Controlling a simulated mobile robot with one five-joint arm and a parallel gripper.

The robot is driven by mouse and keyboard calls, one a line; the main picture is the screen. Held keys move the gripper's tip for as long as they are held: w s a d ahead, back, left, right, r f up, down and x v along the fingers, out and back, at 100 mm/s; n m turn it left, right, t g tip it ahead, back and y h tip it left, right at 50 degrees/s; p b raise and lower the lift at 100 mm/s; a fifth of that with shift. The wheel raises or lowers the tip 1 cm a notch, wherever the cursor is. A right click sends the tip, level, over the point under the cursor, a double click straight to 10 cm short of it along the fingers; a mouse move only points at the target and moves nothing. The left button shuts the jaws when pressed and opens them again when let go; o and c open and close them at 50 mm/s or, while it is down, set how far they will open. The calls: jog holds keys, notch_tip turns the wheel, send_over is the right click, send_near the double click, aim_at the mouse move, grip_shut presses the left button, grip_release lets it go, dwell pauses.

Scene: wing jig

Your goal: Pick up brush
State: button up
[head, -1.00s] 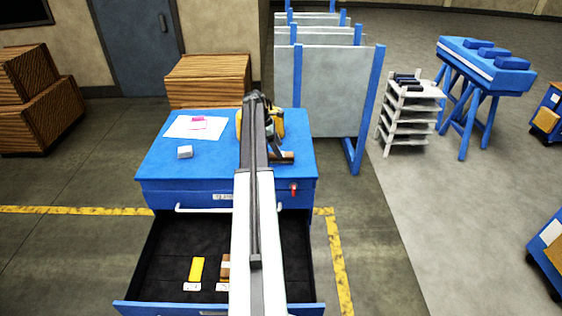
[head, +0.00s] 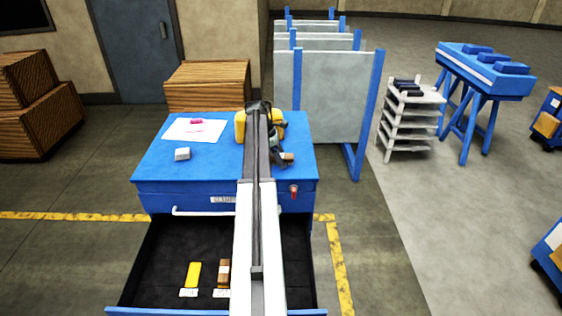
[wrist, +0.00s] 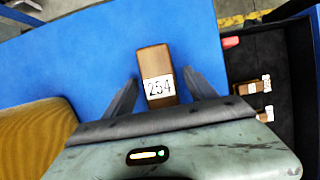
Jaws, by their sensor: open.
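A brown block-shaped piece with a white label reading 254 (wrist: 158,62) lies on the blue cabinet top; I take it to be the brush, though no bristles show. In the wrist view my gripper (wrist: 160,78) is open, with one dark finger on each side of the piece. Gaps show between the fingers and the piece, so it is not gripped. In the head view the brown piece (head: 287,159) shows at the right of the cabinet top, beside the end of my arm, which hides part of that area.
The blue cabinet (head: 160,160) has its drawer (head: 165,255) open, holding a yellow item (head: 193,274) and a brown item (head: 224,272) with tags. White paper (head: 186,130), a small white block (head: 182,154) and a yellow object (head: 240,125) are on top. A red part (head: 294,190) sticks out in front.

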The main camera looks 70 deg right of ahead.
aim_at(285, 156)
grip_shut()
jog(key=shift+r+p, duration=0.6)
notch_tip(285, 156, up, 3)
jog(key=p, duration=0.3)
jog(key=shift+r, duration=0.2)
jog(key=s+a, duration=0.3)
jog(key=a, duration=0.4)
jog(key=s+a+p, duration=0.1)
jog(key=s+a, duration=0.2)
jog(key=a, duration=0.5)
jog(key=shift+r, duration=0.45)
